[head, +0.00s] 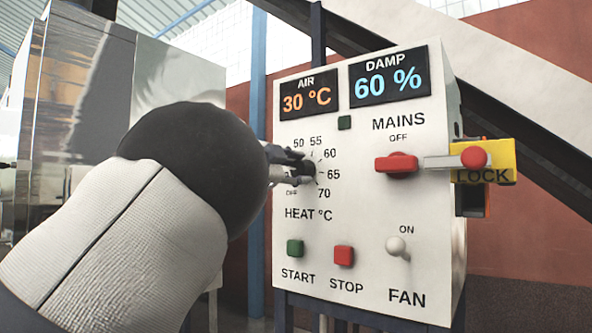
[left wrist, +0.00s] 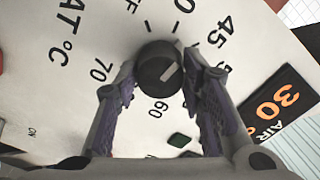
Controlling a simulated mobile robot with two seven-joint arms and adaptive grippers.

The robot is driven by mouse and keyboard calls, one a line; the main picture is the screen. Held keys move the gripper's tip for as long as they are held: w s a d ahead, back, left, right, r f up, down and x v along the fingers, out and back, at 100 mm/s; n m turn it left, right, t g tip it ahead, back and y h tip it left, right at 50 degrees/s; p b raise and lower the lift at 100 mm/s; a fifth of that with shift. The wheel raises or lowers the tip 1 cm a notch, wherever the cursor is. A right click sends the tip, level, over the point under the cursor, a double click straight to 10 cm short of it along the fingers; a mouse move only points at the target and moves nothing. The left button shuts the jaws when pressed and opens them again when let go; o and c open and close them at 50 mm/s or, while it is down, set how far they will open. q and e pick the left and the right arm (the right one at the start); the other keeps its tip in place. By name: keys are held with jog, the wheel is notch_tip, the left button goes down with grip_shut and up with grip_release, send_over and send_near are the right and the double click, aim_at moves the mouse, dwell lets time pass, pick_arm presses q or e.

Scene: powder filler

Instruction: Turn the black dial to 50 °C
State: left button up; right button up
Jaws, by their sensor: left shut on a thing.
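The black dial (head: 310,171) sits on the white panel's heat scale, and it also shows in the left wrist view (left wrist: 158,70). My left gripper (head: 299,168) is shut on the dial, with one finger on each side of it in the left wrist view (left wrist: 162,76). A pale pointer line lies on the right part of the dial's face there, toward the side with 45 and a partly hidden number. I cannot tell its exact reading. In the head view, my gripper hides the lower numbers of the scale. My right gripper is in neither view.
The panel (head: 345,215) shows AIR 30 °C (head: 306,97) and DAMP 60 % (head: 389,80). A red mains switch (head: 396,165), yellow lock piece (head: 490,163), green start button (head: 295,249), red stop button (head: 343,256) and fan toggle (head: 397,246) surround the dial.

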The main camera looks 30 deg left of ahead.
pick_arm(q)
jog(key=m, duration=1.2)
jog(key=shift+r, duration=0.15)
jog(key=shift+m, duration=0.3)
jog(key=o, duration=1.1)
jog(key=shift+o, duration=0.2)
jog(key=s+a, duration=0.1)
jog(key=s, duration=1.1)
